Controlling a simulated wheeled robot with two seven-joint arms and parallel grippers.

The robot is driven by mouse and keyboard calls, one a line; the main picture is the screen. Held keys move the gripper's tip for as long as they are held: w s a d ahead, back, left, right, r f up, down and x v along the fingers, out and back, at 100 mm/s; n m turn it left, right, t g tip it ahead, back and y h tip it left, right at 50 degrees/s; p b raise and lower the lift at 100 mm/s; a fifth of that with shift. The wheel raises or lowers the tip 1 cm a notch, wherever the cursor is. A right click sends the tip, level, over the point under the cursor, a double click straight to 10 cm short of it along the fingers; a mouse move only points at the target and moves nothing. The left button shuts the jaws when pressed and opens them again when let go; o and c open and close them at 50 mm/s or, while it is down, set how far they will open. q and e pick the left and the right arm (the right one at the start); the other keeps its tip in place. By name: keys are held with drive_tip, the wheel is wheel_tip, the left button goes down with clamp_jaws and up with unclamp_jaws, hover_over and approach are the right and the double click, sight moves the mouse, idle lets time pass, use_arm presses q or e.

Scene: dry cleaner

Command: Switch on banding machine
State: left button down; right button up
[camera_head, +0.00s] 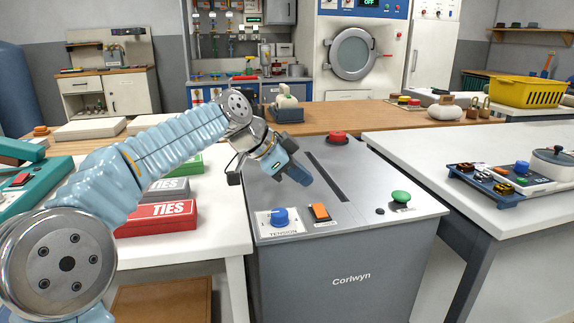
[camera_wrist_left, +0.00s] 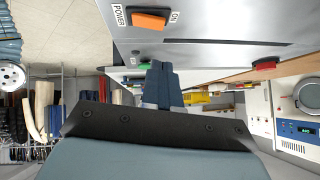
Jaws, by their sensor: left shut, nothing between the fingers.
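The banding machine (camera_head: 340,264) is a grey cabinet marked "Corlwyn" in the head view. Its top carries a blue tension knob (camera_head: 280,217), an orange power switch (camera_head: 319,212), a green button (camera_head: 400,197) and a red button (camera_head: 337,137), with a dark slot across it. My left gripper (camera_head: 299,175) is shut and empty above the machine top, behind the orange switch and apart from it. In the left wrist view the shut fingers (camera_wrist_left: 160,75) show below the orange power switch (camera_wrist_left: 149,20), with "ON" printed beside it. My right gripper is in neither view.
A red TIES box (camera_head: 157,219) and a grey box (camera_head: 168,188) lie on the white table at left. A white table (camera_head: 480,150) at right holds a blue tray of parts (camera_head: 500,187). A wooden counter (camera_head: 390,120) runs behind the machine.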

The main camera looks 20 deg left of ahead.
sight(306, 211)
use_arm(q)
drive_tip(key=shift+w+d+f, duration=0.15)
drive_tip(key=shift+w+f, duration=0.2)
drive_tip(key=shift+f, duration=0.6)
drive_tip(key=shift+w+d+f, duration=0.15)
drive_tip(key=shift+w+f, duration=0.15)
drive_tip(key=shift+f, duration=0.7)
drive_tip(key=shift+w+d+f, duration=0.15)
drive_tip(key=shift+w+f, duration=0.2)
drive_tip(key=shift+f, duration=0.6)
drive_tip(key=shift+f+g, duration=0.25)
drive_tip(key=shift+g, duration=0.05)
drive_tip(key=shift+w+a+f+n, duration=0.2)
drive_tip(key=shift+w+f+n, duration=0.05)
drive_tip(key=shift+n, duration=0.05)
drive_tip(key=shift+s+d, duration=0.2)
